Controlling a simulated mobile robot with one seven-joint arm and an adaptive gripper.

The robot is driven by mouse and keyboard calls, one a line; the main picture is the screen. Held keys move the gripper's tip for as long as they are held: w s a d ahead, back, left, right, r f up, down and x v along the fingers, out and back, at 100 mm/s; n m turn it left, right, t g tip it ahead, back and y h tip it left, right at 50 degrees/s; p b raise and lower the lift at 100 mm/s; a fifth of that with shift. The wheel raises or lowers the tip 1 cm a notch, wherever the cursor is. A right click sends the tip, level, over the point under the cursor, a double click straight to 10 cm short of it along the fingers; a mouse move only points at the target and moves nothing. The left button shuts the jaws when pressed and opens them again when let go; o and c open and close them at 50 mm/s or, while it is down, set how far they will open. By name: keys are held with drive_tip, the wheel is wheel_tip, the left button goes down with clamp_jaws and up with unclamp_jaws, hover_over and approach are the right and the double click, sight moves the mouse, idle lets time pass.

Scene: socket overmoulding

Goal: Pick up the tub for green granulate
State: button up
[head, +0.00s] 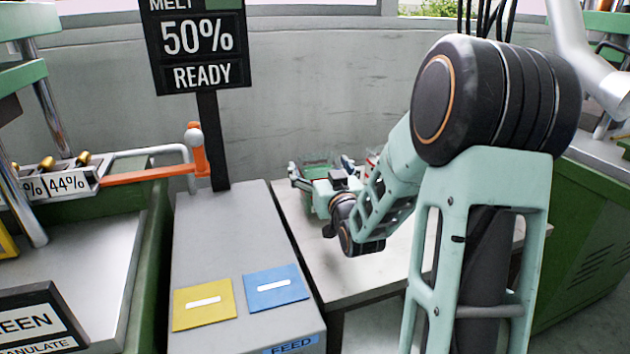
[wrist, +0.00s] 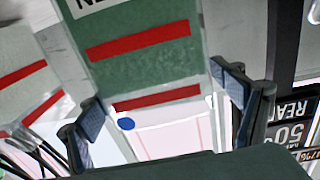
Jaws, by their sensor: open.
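The tub with green contents (wrist: 140,62) fills the upper middle of the wrist view. It has two red stripes and part of a white label. In the head view, the tub (head: 322,160) stands on the pale table behind my wrist, which hides its lower part. My gripper (wrist: 160,115) is open, with one dark finger on each side of the tub's near part in the picture. Whether the pads touch it I cannot tell. My gripper (head: 320,174) also shows small in the head view, at the tub.
A second pale tub with red stripes (wrist: 25,85) stands close on the left in the wrist view. A grey bench (head: 225,235) holds a yellow plate (head: 204,304), a blue plate (head: 276,289) and a sign (head: 197,50) reading 50% READY. The table front (head: 375,285) is bare.

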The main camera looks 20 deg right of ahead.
drive_tip(key=shift+c, duration=0.4)
drive_tip(key=c, duration=2)
drive_tip(key=shift+r, duration=0.15)
drive_tip(key=shift+c, duration=0.5)
